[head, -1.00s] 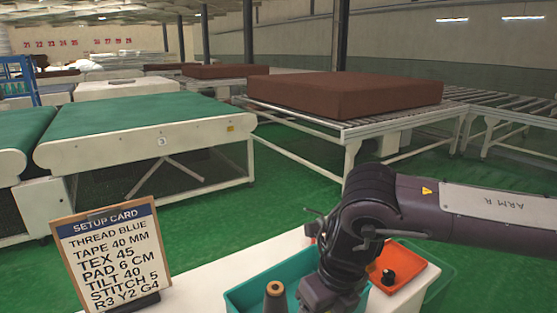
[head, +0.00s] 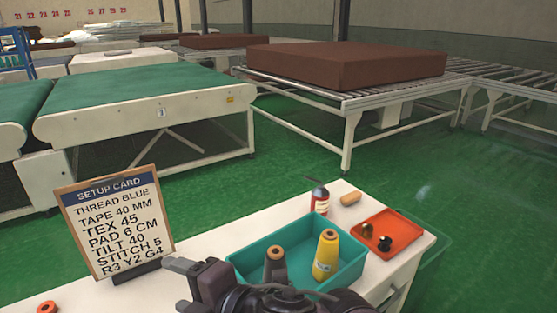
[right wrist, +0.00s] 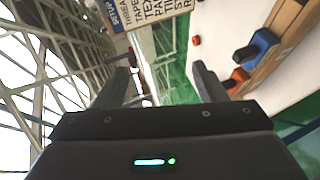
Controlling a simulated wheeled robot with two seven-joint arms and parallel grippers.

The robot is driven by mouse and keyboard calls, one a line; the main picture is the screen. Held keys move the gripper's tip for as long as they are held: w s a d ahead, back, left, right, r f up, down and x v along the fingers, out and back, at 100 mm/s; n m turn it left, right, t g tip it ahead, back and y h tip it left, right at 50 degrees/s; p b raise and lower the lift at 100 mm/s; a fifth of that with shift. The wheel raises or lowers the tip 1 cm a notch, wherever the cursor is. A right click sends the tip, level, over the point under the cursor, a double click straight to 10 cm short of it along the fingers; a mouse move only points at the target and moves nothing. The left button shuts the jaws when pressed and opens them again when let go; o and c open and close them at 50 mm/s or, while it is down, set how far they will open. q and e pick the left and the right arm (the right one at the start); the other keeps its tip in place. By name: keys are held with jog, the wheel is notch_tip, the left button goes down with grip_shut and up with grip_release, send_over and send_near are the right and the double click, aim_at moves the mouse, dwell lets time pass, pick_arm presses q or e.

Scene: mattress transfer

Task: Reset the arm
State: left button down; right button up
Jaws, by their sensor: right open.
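My right arm's gripper (head: 183,285) is low in the head view, in front of the teal bin and to the right of the setup card. In the right wrist view the two fingers of the right gripper (right wrist: 163,72) are apart with nothing between them. The wrist appears turned, as the setup card (right wrist: 145,10) shows tilted at the top of that view. Most of the right arm is below the head picture's lower edge. My left gripper is not in view.
A white table holds a setup card (head: 112,222), a teal bin (head: 350,268) with a yellow cone (head: 326,258) and a dark cone (head: 274,266), a red bottle (head: 320,200) and an orange tray (head: 405,231). A brown mattress (head: 345,66) lies on the roller conveyor behind.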

jog(key=w+d+f+m+t+h, duration=0.15)
jog(key=d+f+m+h, duration=0.3)
jog(key=d+m, duration=0.5)
jog(key=w+d+f+m+t+h, duration=0.1)
jog(key=w+d+f+m+h, duration=0.1)
jog(key=d+f+m+h, duration=0.5)
jog(key=s+d+f+m+g, duration=0.3)
jog(key=s+d+f+m, duration=0.25)
jog(key=d, duration=0.35)
jog(key=s+d+f+m+g, duration=0.35)
jog(key=s+d+f, duration=0.2)
jog(key=d, duration=0.25)
jog(key=s+f+g+h+p, duration=0.1)
jog(key=s+f+p, duration=0.25)
jog(key=f, duration=2.55)
jog(key=s+d+f, duration=0.2)
jog(key=s+f, duration=0.5)
jog(key=s, duration=0.2)
jog(key=s+d+f+g+p, duration=0.1)
jog(key=s+d+f, duration=0.1)
jog(key=s+f, duration=0.5)
jog(key=s, duration=0.3)
jog(key=shift+s+d+f, duration=0.15)
jog(key=shift+s+f, duration=0.1)
jog(key=shift+f, duration=0.05)
